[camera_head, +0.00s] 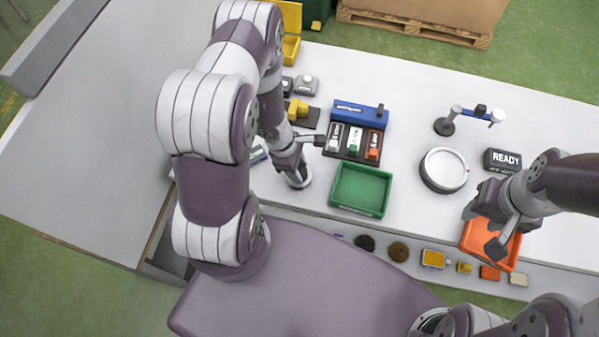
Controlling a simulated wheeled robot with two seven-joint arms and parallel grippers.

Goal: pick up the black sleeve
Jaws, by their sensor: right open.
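A small dark round piece (365,242), which may be the black sleeve, lies on the front strip of the table, below the green tray. It is too small to make out its shape. My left gripper (305,160) is over the table left of the green tray, apart from that piece. A pale round thing shows at its lower end, and its jaws are not clear. My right gripper (497,232) is open over the orange tray (472,238), well right of the dark piece.
A green tray (361,190), a black rack with coloured parts (355,142) and a round white turntable (444,169) stand mid-table. A READY sign (502,159) stands at right. A brown round piece (398,251) and yellow part (433,258) lie along the front strip.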

